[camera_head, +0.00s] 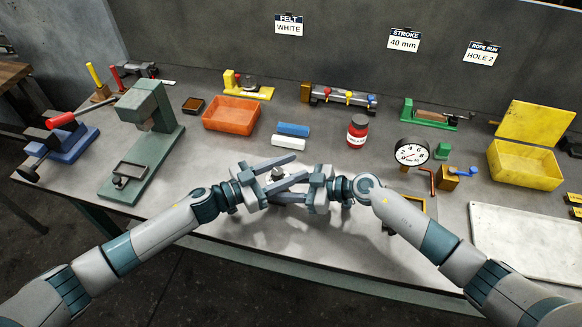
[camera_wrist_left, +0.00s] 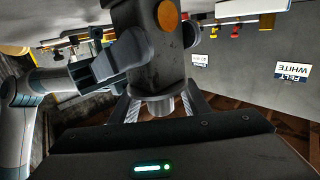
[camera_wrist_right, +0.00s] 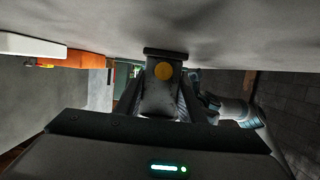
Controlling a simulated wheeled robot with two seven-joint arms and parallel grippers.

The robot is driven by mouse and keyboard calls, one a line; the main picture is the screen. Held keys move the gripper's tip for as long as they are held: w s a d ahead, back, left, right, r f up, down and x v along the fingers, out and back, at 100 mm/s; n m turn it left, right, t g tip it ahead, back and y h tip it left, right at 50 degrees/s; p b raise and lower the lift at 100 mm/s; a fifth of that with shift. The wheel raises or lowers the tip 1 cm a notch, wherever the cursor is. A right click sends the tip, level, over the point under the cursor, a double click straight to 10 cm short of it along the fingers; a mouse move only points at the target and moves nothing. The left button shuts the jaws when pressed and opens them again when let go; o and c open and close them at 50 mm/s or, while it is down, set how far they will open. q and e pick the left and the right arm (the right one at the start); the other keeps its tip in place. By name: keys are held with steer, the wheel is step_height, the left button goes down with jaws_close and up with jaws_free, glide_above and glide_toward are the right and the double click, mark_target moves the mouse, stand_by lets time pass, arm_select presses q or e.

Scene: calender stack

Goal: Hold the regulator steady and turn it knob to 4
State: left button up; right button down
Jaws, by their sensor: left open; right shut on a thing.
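The regulator, a small dark grey body (camera_head: 278,174), is mostly hidden between my grippers in the head view. In the left wrist view its body (camera_wrist_left: 170,55) shows an orange disc, with a round stub, apparently the knob (camera_wrist_left: 163,103), nearest that gripper. My left gripper (camera_head: 290,170) is open, its fingers (camera_wrist_left: 164,106) on either side of the stub; contact is unclear. My right gripper (camera_head: 285,187) is shut on the regulator. In the right wrist view the regulator (camera_wrist_right: 160,92) sits between its fingers (camera_wrist_right: 160,98). No knob numbers or setting can be read.
A round numbered gauge (camera_head: 412,152) stands to the right, near a red jar (camera_head: 357,131). Blue (camera_head: 293,129) and white (camera_head: 288,142) blocks lie just behind my grippers. An orange tray (camera_head: 231,113) and green press (camera_head: 150,150) are left.

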mark_target(282, 177)
arm_select(q)
steer(key=shift+d, duration=0.1)
steer(key=shift+c, duration=0.3)
steer(key=c, duration=1)
steer(key=shift+g, duration=0.3)
steer(key=s+m+g, duration=0.1)
steer(key=m+g, duration=0.2)
steer(key=g, duration=0.1)
steer(key=s+m+g, duration=0.1)
steer(key=m+g, duration=0.2)
steer(key=g, duration=0.2)
steer(key=s+m+g, duration=0.1)
steer(key=m+g, duration=0.2)
steer(key=g, duration=0.2)
steer(key=shift+d+m, duration=0.15)
steer(key=shift+m, duration=0.25)
steer(key=shift+s+a+f+m+g+y, duration=0.1)
steer(key=shift+s+m+g+y, duration=0.1)
steer(key=shift+m+g+y, duration=0.4)
steer(key=shift+s+a+m+g+y, duration=0.15)
steer(key=shift+m+g, duration=0.25)
steer(key=shift+g, duration=0.5)
steer(key=shift+s, duration=0.1)
